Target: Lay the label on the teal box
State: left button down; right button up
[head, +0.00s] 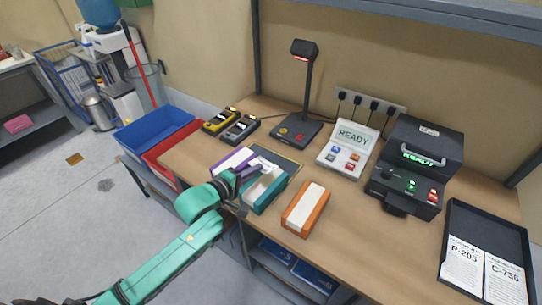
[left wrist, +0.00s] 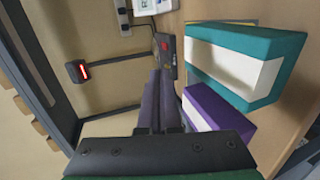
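The teal box (head: 256,202) with a white band lies on the table between the purple box and the orange box. It also shows close up in the left wrist view (left wrist: 282,48). My left gripper (head: 247,174) is low over the purple and teal boxes. Its two fingers (left wrist: 160,98) are together in the left wrist view, beside the boxes, with nothing visible between them. A white patch (head: 264,164) shows just beyond the fingertips in the head view; I cannot tell whether it is the label. My right gripper is not in view.
The purple box (head: 226,161) and orange box (head: 294,222) flank the teal box. A dark mat (head: 288,163) lies behind. A scanner stand (head: 296,130), READY device (head: 348,148) and black printer (head: 412,165) stand farther back. A black tray (head: 482,218) holds printed sheets.

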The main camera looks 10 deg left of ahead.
aim_at(256, 190)
pick_arm(q)
jog(key=shift+w+d+f, duration=0.15)
jog(key=shift+w+d, duration=0.15)
jog(key=shift+w, duration=0.2)
jog(key=shift+f+b, duration=0.2)
jog(key=shift+b, duration=0.1)
jog(key=s+f+b, duration=0.1)
jog(key=f+b, duration=0.1)
jog(key=b, duration=0.1)
jog(key=shift+s+a, duration=0.35)
jog(key=shift+s, duration=0.05)
jog(key=f+b, duration=0.2)
jog(key=b, duration=0.1)
jog(key=shift+w+d+f, duration=0.1)
jog(key=shift+w+f, duration=0.35)
jog(key=shift+f, duration=0.45)
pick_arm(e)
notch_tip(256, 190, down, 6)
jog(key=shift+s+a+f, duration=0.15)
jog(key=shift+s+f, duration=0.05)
pick_arm(q)
jog(key=shift+s+r, duration=0.1)
jog(key=shift+s, duration=0.1)
